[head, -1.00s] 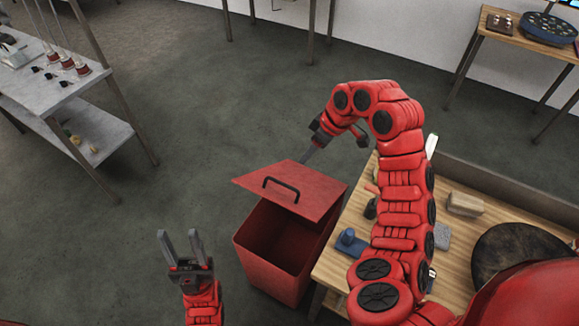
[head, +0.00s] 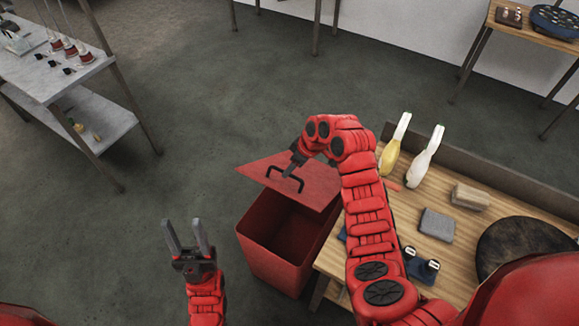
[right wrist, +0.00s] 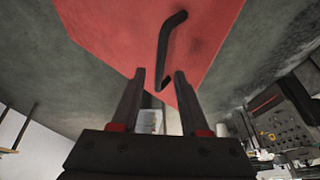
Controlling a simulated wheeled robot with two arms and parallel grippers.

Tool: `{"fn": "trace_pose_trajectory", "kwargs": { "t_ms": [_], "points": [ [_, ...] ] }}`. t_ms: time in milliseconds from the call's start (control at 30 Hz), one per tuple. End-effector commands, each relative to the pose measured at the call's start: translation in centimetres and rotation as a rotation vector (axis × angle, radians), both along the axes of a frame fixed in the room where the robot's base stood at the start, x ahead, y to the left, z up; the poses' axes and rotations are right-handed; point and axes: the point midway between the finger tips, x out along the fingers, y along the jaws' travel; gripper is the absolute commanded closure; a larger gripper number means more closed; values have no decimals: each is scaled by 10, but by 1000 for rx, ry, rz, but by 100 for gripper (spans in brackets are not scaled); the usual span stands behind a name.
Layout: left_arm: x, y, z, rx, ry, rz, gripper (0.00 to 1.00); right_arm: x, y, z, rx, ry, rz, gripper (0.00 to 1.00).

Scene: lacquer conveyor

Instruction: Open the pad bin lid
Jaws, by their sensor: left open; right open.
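The red pad bin (head: 272,258) stands on the floor beside the wooden bench, and its dark inside shows at the front. Its red lid (head: 318,180) is raised off the front of the opening and slants over the back part. A black bar handle (head: 285,180) is on the lid. My right gripper (head: 291,172) is open at the handle; I cannot tell if it touches. In the right wrist view the handle (right wrist: 170,50) shows beyond the open, empty fingers, against the red lid (right wrist: 115,30). My left gripper (head: 182,222) is open and empty, left of the bin.
The wooden bench (head: 405,205) at right holds two bottles (head: 425,158), a tan block (head: 470,197), a grey block (head: 437,225) and a dark round plate (head: 528,250). A grey shelf (head: 60,75) stands at far left. Floor left of the bin is clear.

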Motion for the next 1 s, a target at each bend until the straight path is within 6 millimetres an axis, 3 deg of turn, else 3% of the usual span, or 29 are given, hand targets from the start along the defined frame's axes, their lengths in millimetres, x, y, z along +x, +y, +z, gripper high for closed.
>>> {"fn": "trace_pose_trajectory", "kwargs": {
  "t_ms": [200, 467, 733, 1000],
  "points": [
    [0, 0, 5, 0, 0, 0, 50, 2, 5, -13, 0, 0, 1, 55],
    [0, 0, 5, 0, 0, 0, 50, 2, 5, -15, -1, -1, 1, 55],
    [0, 0, 5, 0, 0, 0, 50, 2, 5, -14, 0, -2, 1, 100],
    [0, 0, 5, 0, 0, 0, 50, 2, 5, -14, -1, -3, 1, 100]
  ]
}}
